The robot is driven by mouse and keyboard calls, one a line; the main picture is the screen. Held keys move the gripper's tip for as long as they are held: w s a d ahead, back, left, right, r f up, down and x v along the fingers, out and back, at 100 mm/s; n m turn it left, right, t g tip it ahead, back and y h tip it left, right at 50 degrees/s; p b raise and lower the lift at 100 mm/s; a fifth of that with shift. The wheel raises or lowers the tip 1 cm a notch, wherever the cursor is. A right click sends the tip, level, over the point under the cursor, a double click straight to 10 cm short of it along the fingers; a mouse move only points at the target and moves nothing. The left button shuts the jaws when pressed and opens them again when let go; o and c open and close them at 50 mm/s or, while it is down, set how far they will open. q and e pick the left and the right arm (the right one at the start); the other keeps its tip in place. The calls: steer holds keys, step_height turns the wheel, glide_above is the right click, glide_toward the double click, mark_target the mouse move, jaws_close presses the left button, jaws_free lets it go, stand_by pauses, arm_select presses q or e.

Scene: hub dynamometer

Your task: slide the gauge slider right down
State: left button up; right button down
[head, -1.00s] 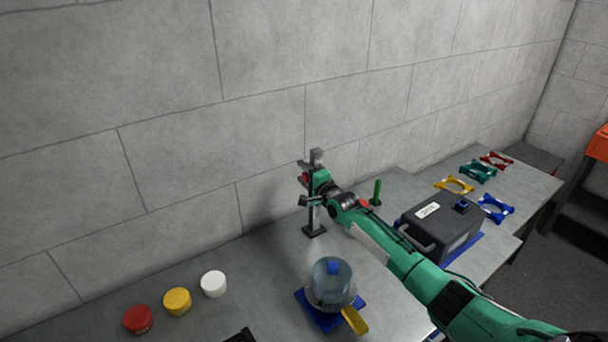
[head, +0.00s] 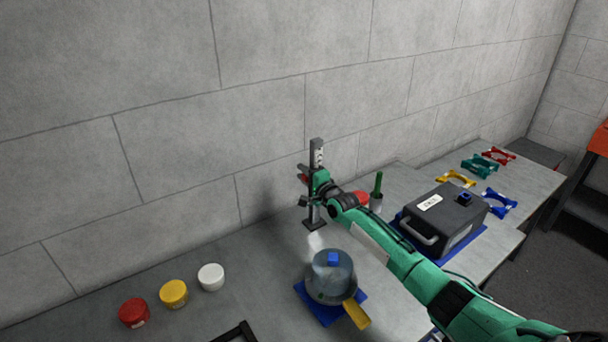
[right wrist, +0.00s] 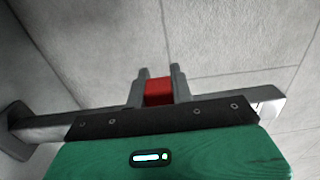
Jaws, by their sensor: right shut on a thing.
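The gauge (head: 317,151) is an upright dark post on a small base, standing on the table near the wall. Its red slider (right wrist: 158,92) sits between the two fingers of my right gripper (right wrist: 160,88) in the right wrist view. In the head view my right gripper (head: 305,187) is at about the middle of the post and is shut on the slider. The post's upper part, with light markings, shows above the gripper. The lower part and base are partly visible below it. My left gripper is not in view.
A grey domed pot (head: 331,277) with a blue knob stands on a blue mat in front. Red (head: 134,312), yellow (head: 174,293) and white (head: 211,277) jars stand left. A dark case (head: 443,218) and a green-handled tool (head: 378,184) are to the right.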

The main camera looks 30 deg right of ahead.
steer(key=shift+s+a+f, duration=0.1)
steer(key=shift+f, duration=0.35)
steer(key=c, duration=1.2)
jaws_free()
steer(key=shift+s+r, duration=0.1)
steer(key=s+d+b, duration=0.1)
steer(key=s+d, duration=0.1)
steer(key=s, duration=1.1)
steer(key=shift+s, duration=0.2)
